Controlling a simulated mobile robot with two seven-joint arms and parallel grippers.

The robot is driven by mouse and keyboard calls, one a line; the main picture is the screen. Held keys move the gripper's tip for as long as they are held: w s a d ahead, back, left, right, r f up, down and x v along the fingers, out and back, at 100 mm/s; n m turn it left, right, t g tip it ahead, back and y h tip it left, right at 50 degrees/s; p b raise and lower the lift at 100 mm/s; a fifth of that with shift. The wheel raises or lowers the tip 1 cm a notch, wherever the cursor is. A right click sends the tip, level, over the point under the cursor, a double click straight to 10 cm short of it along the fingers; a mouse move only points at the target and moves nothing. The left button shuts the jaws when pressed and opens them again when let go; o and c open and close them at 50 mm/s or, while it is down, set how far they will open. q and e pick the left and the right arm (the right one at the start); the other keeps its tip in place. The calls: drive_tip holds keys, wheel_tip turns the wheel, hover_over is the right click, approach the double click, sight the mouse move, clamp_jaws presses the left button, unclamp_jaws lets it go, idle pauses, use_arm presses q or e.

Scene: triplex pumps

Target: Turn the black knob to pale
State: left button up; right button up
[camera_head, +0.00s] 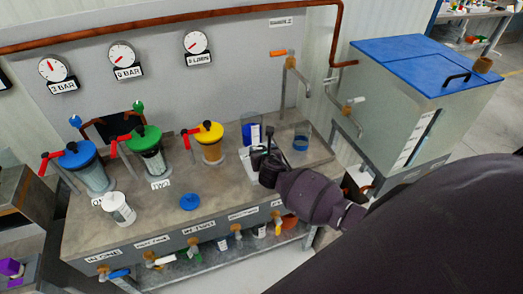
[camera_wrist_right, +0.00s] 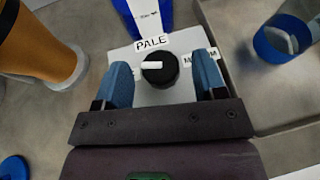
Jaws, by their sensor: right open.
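The black knob (camera_wrist_right: 160,72) sits on a white plate (camera_wrist_right: 150,97) in the right wrist view, with a white pointer mark reaching toward its left edge. A PALE label (camera_wrist_right: 151,42) is just above the knob. A label on the right (camera_wrist_right: 196,61) is partly covered by a finger, and one on the left is almost wholly hidden. My right gripper (camera_wrist_right: 162,76) is open, with one blue finger on each side of the knob and visible gaps to it. In the head view my right gripper (camera_head: 262,160) hides the knob. My left gripper is not in view.
A blue container (camera_wrist_right: 152,14) stands behind the plate, and a clear cup with blue liquid (camera_head: 301,137) stands to its right. A yellow-topped filter (camera_head: 209,141) is to the left. A blue disc (camera_head: 190,201) and a white jar (camera_head: 120,209) are on the bench.

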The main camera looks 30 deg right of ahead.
drive_tip(key=shift+x, duration=0.95)
drive_tip(key=shift+c, duration=0.4)
drive_tip(key=c, duration=0.8)
